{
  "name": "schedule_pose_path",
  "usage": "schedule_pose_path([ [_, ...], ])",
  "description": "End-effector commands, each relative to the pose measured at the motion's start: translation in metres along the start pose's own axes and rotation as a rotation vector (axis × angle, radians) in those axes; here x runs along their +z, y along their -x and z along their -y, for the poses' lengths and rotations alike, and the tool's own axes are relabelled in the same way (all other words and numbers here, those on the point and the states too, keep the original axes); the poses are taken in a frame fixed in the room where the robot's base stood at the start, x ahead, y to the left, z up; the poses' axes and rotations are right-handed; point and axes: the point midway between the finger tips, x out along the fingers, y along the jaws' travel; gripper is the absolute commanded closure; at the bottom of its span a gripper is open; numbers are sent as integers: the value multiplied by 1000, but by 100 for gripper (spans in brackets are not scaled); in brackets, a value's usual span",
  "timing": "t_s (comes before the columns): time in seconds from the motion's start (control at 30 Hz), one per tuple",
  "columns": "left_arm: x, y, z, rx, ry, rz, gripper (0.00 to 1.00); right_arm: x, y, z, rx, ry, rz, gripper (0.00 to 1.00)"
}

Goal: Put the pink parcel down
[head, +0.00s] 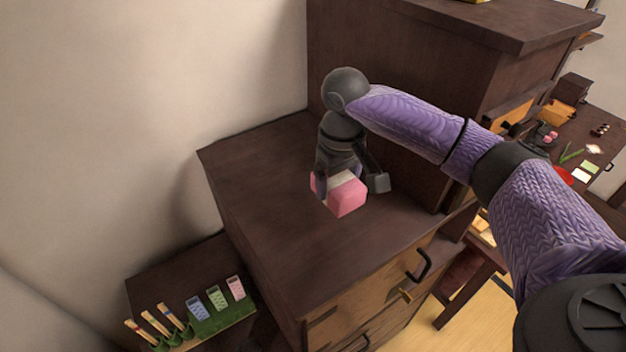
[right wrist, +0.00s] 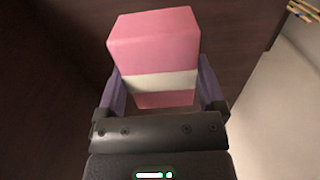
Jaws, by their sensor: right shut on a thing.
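The pink parcel (head: 347,196) is a small pink box with a white band around it. My right gripper (head: 338,178) is shut on it, with its fingers on either side of the band. The parcel is over the top of a dark wooden cabinet (head: 290,245); I cannot tell whether it touches the surface. In the right wrist view the parcel (right wrist: 155,45) sits between the two purple fingers (right wrist: 160,85), its pink end pointing away from the palm. My left gripper is not in view.
A taller dark cabinet (head: 400,60) stands behind the cabinet top, and a pale wall (head: 150,90) is at the left. A low shelf at lower left holds a green rack (head: 222,318) with coloured cards and several sticks. The cabinet top around the parcel is clear.

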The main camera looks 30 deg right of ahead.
Motion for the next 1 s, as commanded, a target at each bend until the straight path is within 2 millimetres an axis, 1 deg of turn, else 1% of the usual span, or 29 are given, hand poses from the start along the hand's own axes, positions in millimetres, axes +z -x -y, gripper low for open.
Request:
schedule_pose_path([
  [0.03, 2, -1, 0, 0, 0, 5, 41, 1, -11, 0, -1, 0, 3, 77],
  [0.13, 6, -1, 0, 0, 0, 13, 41, 0, -28, 0, 0, 0, 1, 77],
  [0.2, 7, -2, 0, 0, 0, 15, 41, 1, -45, 0, 0, 0, 3, 77],
  [0.3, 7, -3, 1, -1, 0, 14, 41, 0, -60, 1, 0, 0, 1, 77],
  [0.67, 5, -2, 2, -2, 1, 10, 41, 0, -64, 1, -1, 1, -1, 77],
  [0.7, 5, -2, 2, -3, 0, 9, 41, 0, -64, 1, 0, 1, -2, 4],
  [0.73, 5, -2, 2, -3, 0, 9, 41, 0, -64, 1, 0, 1, -2, 0],
  [0.93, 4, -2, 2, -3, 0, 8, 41, 0, -64, 1, 0, 1, -2, 0],
  [1.0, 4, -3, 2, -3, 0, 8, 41, 0, -59, 1, -1, 0, -3, 0],
])
